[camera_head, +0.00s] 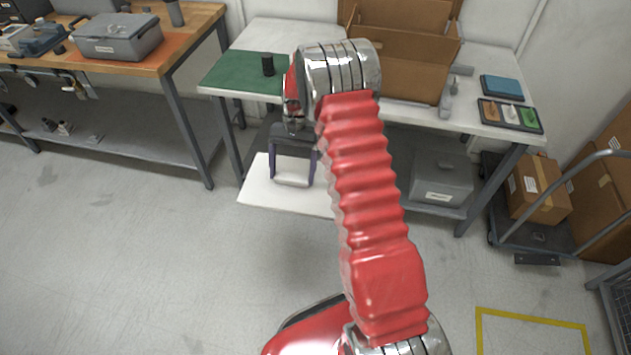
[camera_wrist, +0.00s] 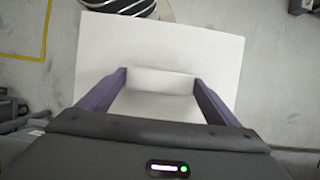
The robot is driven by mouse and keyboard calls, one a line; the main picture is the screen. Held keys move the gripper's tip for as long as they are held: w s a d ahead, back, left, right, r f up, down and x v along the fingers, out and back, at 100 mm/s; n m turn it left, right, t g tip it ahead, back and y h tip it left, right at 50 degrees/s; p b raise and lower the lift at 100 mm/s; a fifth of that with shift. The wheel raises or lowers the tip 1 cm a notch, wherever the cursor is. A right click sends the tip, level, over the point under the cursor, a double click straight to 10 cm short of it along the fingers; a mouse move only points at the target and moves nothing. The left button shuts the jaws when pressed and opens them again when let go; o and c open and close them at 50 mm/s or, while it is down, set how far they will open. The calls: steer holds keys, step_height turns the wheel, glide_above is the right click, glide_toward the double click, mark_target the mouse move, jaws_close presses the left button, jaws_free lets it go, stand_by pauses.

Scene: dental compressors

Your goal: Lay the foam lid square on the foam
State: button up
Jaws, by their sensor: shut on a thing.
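The foam lid is a flat white slab (camera_head: 258,196) held level in front of the workbench, above the floor. In the wrist view the slab (camera_wrist: 200,48) fills the middle, with a raised white grip block (camera_wrist: 160,80) on its top. My gripper (camera_head: 292,181) is shut on that block, one purple finger on each side; it also shows in the wrist view (camera_wrist: 159,79). My arm hides the slab's right part in the head view. I cannot make out the foam it belongs on; an open cardboard box (camera_head: 405,80) stands on the bench, its inside partly hidden.
The white-topped bench (camera_head: 490,135) carries a green mat (camera_head: 240,72) with a black cylinder (camera_head: 267,65), a blue pad (camera_head: 502,85) and a dark tray (camera_head: 510,115). A grey case (camera_head: 440,180) sits underneath. A cart with cartons (camera_head: 540,190) stands right. The floor at left is clear.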

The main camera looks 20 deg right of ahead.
steer(key=s+a+r+n+h, duration=0.1)
steer(key=a+r+n, duration=0.2)
steer(key=r, duration=0.4)
steer(key=s+a+r+n+h, duration=0.1)
steer(key=a+r+n, duration=0.2)
steer(key=r, duration=0.4)
steer(key=shift+s+a+r+n+g+h, duration=0.15)
steer(key=shift+n+g+h, duration=0.25)
steer(key=shift+n, duration=0.2)
